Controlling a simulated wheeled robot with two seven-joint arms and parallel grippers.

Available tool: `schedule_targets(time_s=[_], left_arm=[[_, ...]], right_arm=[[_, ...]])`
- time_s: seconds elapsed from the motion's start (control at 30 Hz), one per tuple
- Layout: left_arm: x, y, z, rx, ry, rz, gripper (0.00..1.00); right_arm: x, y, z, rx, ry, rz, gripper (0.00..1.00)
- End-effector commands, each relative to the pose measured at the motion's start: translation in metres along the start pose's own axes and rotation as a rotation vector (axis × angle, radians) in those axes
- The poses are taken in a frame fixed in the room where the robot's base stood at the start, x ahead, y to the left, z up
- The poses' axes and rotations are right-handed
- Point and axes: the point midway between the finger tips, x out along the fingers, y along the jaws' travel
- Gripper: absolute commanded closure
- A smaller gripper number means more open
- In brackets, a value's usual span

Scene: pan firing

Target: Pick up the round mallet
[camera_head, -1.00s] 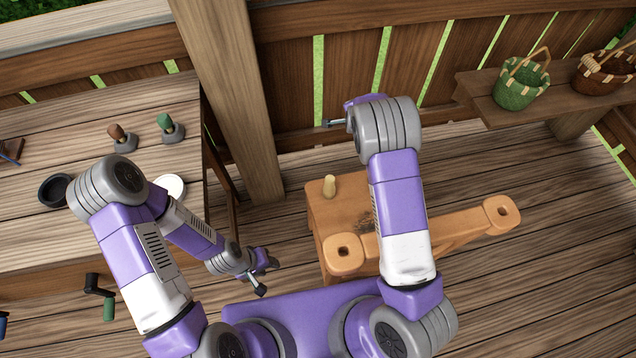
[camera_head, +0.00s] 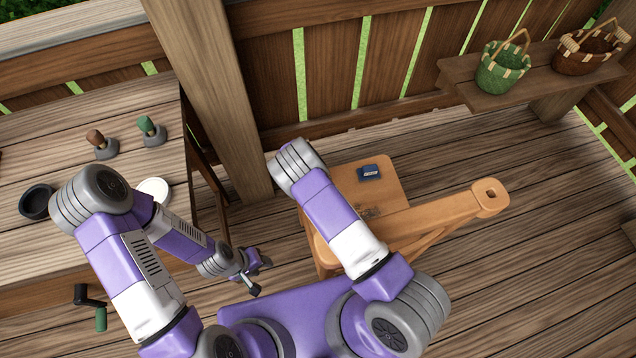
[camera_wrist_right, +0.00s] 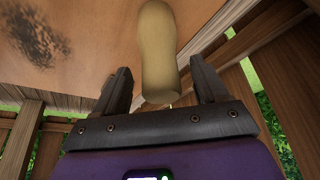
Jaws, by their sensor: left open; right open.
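A pale wooden piece with a rounded body, which I take to be the round mallet (camera_wrist_right: 157,45), shows in the right wrist view against the wooden bench top. My right gripper (camera_wrist_right: 160,68) is open, with one finger on each side of the mallet's near end; I cannot tell whether either finger touches it. In the head view the mallet and the right gripper are hidden behind my right arm. My left gripper (camera_head: 256,274) is open and empty, low beside the left table and away from the bench.
The left table (camera_head: 75,145) holds a black bowl (camera_head: 37,202), a white disc (camera_head: 154,190), and brown (camera_head: 97,140) and green (camera_head: 148,127) knobbed tools. Green (camera_head: 503,70) and brown (camera_head: 590,50) baskets stand on a shelf.

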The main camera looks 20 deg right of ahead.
Motion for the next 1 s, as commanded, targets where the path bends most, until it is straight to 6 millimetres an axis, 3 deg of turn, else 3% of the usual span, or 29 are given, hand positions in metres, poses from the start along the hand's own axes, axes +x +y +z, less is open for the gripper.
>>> schedule_targets(time_s=[0.1, 0.37, 0.83, 1.0], left_arm=[[0.0051, -0.0019, -0.0002, 0.000, 0.000, 0.000, 0.57], [0.0047, -0.0017, -0.0002, 0.000, 0.000, 0.000, 0.57], [0.0047, -0.0017, -0.0002, 0.000, 0.000, 0.000, 0.57], [0.0047, -0.0017, -0.0002, 0.000, 0.000, 0.000, 0.57]], right_arm=[[0.0145, -0.0006, 0.0015, -0.001, -0.002, -0.001, 0.27], [0.0161, -0.0011, 0.0008, -0.001, -0.001, -0.002, 0.27], [0.0160, -0.0009, 0.0008, 0.000, -0.001, -0.001, 0.96], [0.0156, -0.0013, 0.0001, 0.000, 0.000, -0.002, 1.00]])
